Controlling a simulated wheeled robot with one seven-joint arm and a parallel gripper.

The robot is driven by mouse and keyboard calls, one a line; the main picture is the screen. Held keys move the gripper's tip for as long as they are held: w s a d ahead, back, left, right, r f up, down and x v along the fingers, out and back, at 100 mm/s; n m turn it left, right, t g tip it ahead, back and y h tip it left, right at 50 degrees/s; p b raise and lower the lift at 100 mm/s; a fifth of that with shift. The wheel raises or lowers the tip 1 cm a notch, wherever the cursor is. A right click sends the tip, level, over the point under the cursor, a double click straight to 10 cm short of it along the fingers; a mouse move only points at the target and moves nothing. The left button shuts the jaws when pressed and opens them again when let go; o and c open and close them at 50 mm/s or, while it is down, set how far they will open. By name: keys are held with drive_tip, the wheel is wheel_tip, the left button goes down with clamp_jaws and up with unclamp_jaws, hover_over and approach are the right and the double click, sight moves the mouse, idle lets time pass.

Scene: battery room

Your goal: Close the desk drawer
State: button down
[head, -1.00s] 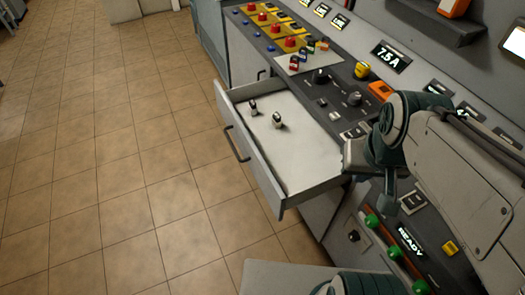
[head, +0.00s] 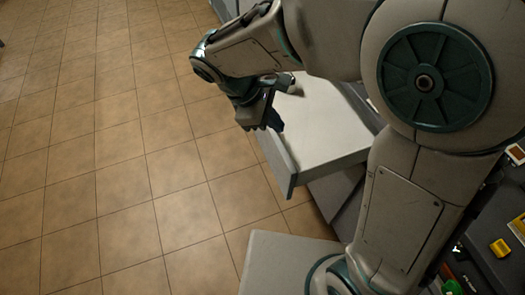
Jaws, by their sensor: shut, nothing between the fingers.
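The desk drawer (head: 328,139) is pulled out from the grey console in the head view. Its near front corner and bare white floor show, and my arm covers its far part, its handle and most of what lies inside. My gripper (head: 273,126) is at the outer side of the drawer's front panel (head: 276,165), pointing down near its top edge. The fingers look shut and hold nothing. I cannot tell whether they touch the panel.
Tiled floor (head: 120,150) is open to the left of the drawer. A light grey flat surface (head: 285,262) is at the bottom. My arm hides most of the console; a yellow button (head: 500,248) shows at the lower right.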

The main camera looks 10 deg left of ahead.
drive_tip(key=s+a+f+n+t+h+b, duration=0.25)
drive_tip(key=a+f+n+b, duration=0.35)
drive_tip(key=a+f, duration=0.6)
drive_tip(key=n, duration=0.1)
approach(270, 156)
drive_tip(key=shift+t+y, duration=0.25)
drive_tip(key=shift+t, duration=0.1)
drive_tip(key=x, duration=0.2)
drive_tip(key=s+x, duration=0.1)
drive_tip(key=x, duration=0.2)
drive_tip(key=shift+d+f, duration=0.15)
drive_tip(key=shift+f, duration=0.2)
drive_tip(key=shift+w+d+n, duration=0.25)
drive_tip(key=shift+d+n, duration=0.05)
drive_tip(key=shift+w+d, duration=0.1)
